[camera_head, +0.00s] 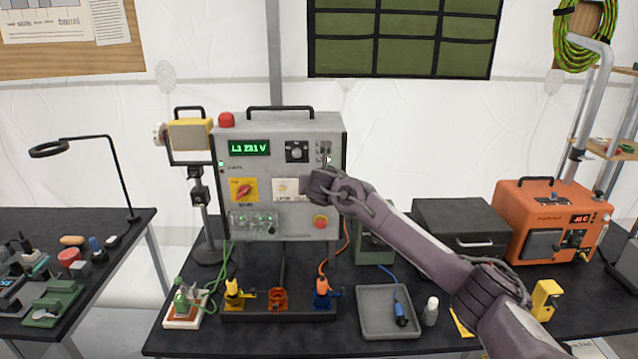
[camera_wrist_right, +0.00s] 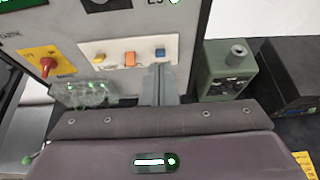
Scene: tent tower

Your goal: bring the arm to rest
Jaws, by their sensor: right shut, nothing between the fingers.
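My right arm (camera_head: 420,246) reaches in from the lower right of the head view. My right gripper (camera_head: 312,184) is in front of the grey control box (camera_head: 333,132), by its right half. In the right wrist view the gripper (camera_wrist_right: 159,72) is shut and empty, with its fingers beside the blue switch (camera_wrist_right: 160,53) on a pale panel (camera_wrist_right: 101,54). I cannot tell whether they touch the panel. The box's display (camera_head: 249,147) is lit green. A red rotary switch (camera_head: 243,190) sits on a yellow plate. My left gripper is out of view.
A grey tray (camera_head: 375,328) with a blue connector (camera_head: 401,312) lies below my arm. A black case (camera_head: 462,222) and an orange unit (camera_head: 552,205) stand at right. Colored connectors stand in front of the box. A second table (camera_head: 113,238) with small parts is at left.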

